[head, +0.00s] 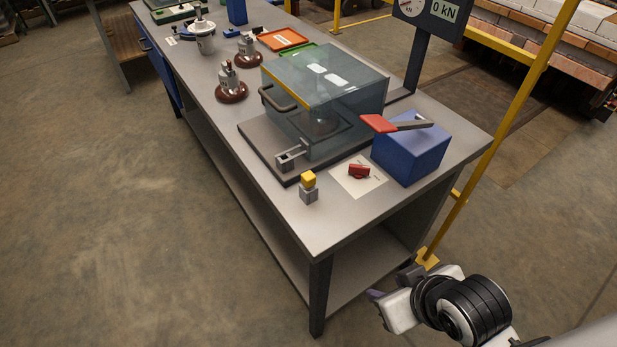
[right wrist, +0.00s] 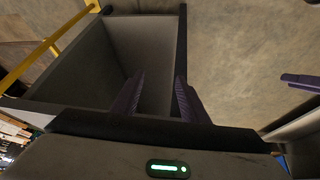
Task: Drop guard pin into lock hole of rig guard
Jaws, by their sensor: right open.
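The clear-walled rig guard (head: 325,95) stands closed on a dark base plate on the bench. A small grey lock bracket (head: 290,160) sits at its front left corner; its hole is too small to make out. A yellow-topped piece, seemingly the guard pin (head: 308,179), stands upright in a grey block (head: 308,195) near the bench's front edge. My right gripper (head: 376,296) is open and empty, off the bench's near right corner, well away from the pin. Its two purple fingers show apart in the right wrist view (right wrist: 158,97). A purple finger, seemingly my left gripper's (right wrist: 300,81), shows at that view's right edge.
A red piece (head: 358,171) lies on a white card. A blue box (head: 410,152) with a red-handled tool (head: 395,124) on it stands right of the guard. Brown insulators (head: 231,88) stand behind. A yellow post (head: 500,135) rises beside the bench's right end.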

